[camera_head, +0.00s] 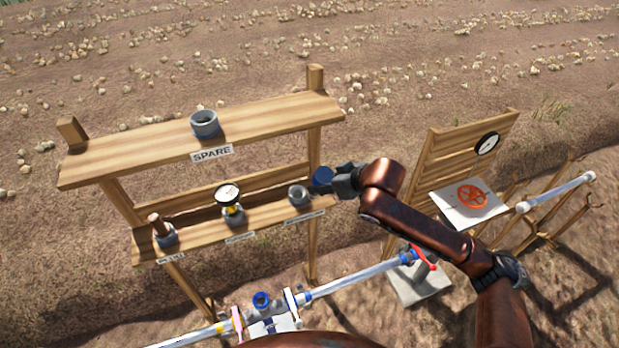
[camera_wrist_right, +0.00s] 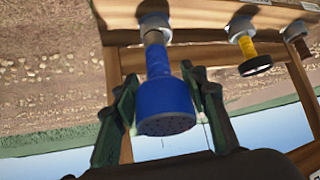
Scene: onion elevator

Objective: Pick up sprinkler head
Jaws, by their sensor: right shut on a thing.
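The blue sprinkler head (camera_head: 322,178) is at the right end of the rack's lower shelf, beside a grey holder ring (camera_head: 298,193). My right gripper (camera_head: 338,180) is shut on it. In the right wrist view the sprinkler head (camera_wrist_right: 165,102) sits between the two dark fingers of the right gripper (camera_wrist_right: 158,82), its perforated face toward the camera. Its grey stem points at the grey holder (camera_wrist_right: 153,22); I cannot tell whether the stem is still inside the ring. My left gripper is not in view.
A grey ring (camera_head: 204,122) stands on the upper SPARE shelf (camera_head: 265,119). A pipe with a blue-capped fitting (camera_head: 262,301) runs in front.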

